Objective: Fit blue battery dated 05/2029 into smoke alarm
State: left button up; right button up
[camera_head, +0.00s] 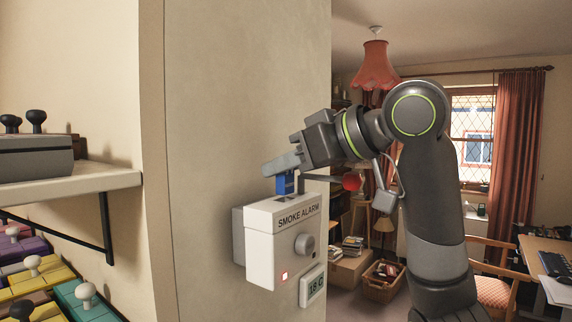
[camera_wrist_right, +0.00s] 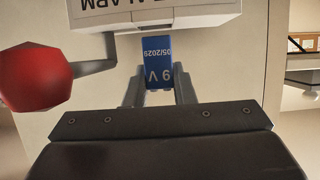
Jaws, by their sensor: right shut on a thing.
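The white smoke alarm (camera_head: 285,245) is mounted on the wall, with "SMOKE ALARM" on its front, a round knob and a small lit red square. My right gripper (camera_head: 286,180) is above the alarm, shut on the blue battery (camera_head: 285,185). In the right wrist view the battery (camera_wrist_right: 158,62) reads "9 V" and "05/2029" and sits between the two fingers. Its far end meets the alarm's edge; I cannot tell how deep it sits. My left gripper is not in view.
A red ball-ended lever (camera_head: 351,183) sticks out beside the alarm, close to my right gripper; it looms large in the wrist view (camera_wrist_right: 35,78). A shelf (camera_head: 70,184) with a grey box is at left.

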jog(key=shift+f+b, duration=0.65)
jog(key=shift+f, duration=0.25)
dwell(0.5)
dwell(0.4)
jog(key=o, duration=1)
jog(key=shift+o, duration=0.2)
jog(key=r+p, duration=0.3)
jog(key=shift+w+d+r, duration=0.1)
jog(key=shift+w+r, duration=0.1)
jog(key=shift+r, duration=0.05)
jog(key=shift+r+p, duration=1.4)
jog(key=shift+r, duration=0.45)
jog(key=shift+s, duration=0.1)
